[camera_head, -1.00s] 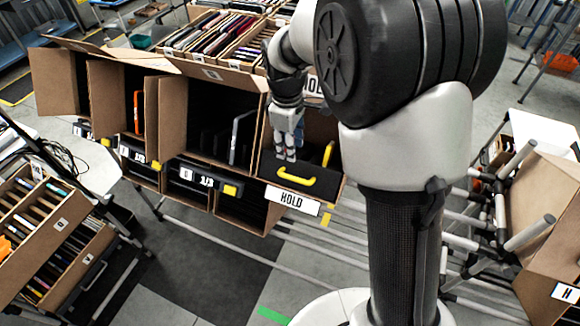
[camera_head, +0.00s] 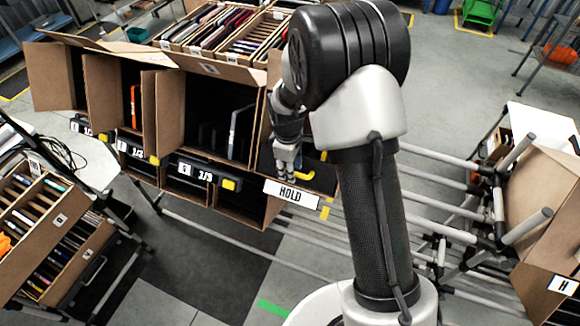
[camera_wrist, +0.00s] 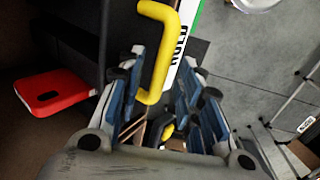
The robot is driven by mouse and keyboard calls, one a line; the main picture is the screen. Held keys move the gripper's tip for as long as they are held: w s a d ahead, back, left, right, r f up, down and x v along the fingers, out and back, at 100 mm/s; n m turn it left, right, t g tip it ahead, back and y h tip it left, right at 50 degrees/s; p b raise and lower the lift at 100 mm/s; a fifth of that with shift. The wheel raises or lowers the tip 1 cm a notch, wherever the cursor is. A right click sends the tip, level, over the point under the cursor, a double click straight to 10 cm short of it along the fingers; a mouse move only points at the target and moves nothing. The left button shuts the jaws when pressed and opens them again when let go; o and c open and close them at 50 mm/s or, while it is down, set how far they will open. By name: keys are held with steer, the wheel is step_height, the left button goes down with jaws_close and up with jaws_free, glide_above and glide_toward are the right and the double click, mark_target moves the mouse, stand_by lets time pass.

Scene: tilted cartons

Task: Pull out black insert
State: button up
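The black insert (camera_head: 322,184) sits in the carton above the white HOLD label (camera_head: 291,194), its front partly hidden by my gripper and arm. Its yellow handle (camera_head: 308,174) shows just right of my gripper. My gripper (camera_head: 287,165) is at the front of this carton, fingers pointing down. In the wrist view, my gripper (camera_wrist: 155,85) has its blue-padded fingers spread apart. The yellow handle (camera_wrist: 167,50) reaches into the gap between them. I see no finger closed on it; contact is unclear.
Open cartons (camera_head: 210,115) stand in a row left of the insert, with filled trays (camera_head: 215,32) above. A red object (camera_wrist: 50,92) lies left of my fingers in the wrist view. A tilted carton (camera_head: 545,215) and pipe frame stand at right.

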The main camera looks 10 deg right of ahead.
jaws_close()
stand_by(0.3)
stand_by(0.4)
